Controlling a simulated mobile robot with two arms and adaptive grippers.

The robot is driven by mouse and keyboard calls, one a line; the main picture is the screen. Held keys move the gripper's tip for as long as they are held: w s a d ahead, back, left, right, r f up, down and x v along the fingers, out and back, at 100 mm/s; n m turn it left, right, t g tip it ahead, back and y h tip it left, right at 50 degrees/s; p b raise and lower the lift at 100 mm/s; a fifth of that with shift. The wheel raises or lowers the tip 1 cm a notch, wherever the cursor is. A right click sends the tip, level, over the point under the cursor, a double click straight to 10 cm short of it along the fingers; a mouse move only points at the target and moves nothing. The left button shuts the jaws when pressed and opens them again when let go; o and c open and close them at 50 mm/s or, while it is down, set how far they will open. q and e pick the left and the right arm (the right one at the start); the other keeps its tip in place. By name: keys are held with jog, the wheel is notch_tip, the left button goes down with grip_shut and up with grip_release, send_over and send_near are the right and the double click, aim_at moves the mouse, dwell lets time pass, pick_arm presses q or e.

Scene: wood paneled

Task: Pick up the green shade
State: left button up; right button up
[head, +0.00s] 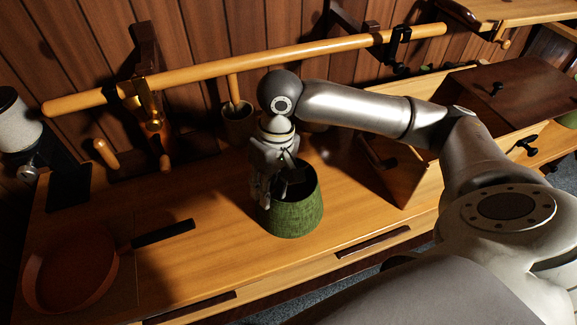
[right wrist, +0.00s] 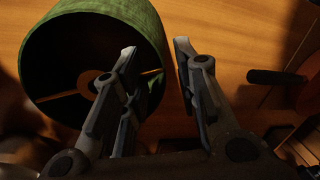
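The green shade (head: 296,216) stands on the wooden bench top, its open top facing up. It also shows in the right wrist view (right wrist: 140,22), at the upper left, with a dark hollow inside and thin spokes. My right gripper (head: 272,193) points down at the shade's near-left rim and covers part of it. In the right wrist view my right gripper (right wrist: 156,50) has its fingers apart; one overlaps the shade's opening and the other lies outside its wall. Contact with the wall cannot be told. My left gripper is not in view.
A wooden rail (head: 220,68) runs along the back. The bench left of the shade is mostly clear.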

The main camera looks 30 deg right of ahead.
aim_at(268, 210)
jog(key=shift+a+f, duration=0.1)
jog(key=shift+f, duration=0.55)
jog(key=f, duration=0.3)
jog(key=f+p, duration=0.1)
jog(key=shift+s+a+f, duration=0.25)
jog(key=shift+a+f, duration=0.1)
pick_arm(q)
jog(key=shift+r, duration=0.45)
pick_arm(e)
grip_shut()
